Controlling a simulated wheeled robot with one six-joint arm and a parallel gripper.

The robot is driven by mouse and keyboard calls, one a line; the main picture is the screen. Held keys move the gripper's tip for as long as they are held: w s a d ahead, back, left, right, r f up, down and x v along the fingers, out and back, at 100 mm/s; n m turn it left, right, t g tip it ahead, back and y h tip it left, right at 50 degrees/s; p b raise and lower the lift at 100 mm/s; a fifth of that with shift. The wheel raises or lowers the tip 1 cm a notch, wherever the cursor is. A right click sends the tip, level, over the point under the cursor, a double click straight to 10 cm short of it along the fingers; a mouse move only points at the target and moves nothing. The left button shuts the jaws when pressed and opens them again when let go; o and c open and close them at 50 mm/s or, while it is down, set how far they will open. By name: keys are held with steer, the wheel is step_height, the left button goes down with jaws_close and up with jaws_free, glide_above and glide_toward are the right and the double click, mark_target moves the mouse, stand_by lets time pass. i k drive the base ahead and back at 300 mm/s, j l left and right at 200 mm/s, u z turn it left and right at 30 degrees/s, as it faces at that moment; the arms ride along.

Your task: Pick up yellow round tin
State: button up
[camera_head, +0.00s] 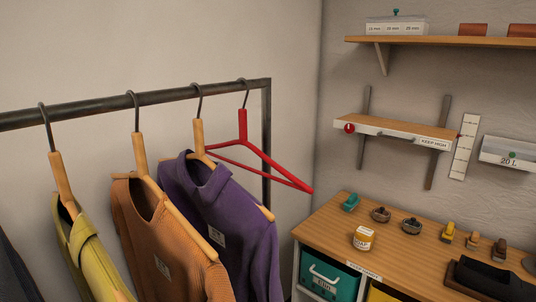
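A small round yellow tin (363,239) with a pale label and a light top stands upright on the wooden counter (400,250), near its front left edge. Nothing touches it and its whole front shows. My gripper is not in view.
A clothes rail (180,94) with garments and a red hanger (262,158) fills the left, its end post (266,180) left of the counter. Behind the tin lie a teal item (351,202) and several small objects. A dark tray (490,282) sits right. A shelf (400,131) hangs above.

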mark_target(363, 239)
steer(key=i+l+z, duration=0.45)
steer(key=i+z, duration=0.25)
steer(key=i, duration=0.25)
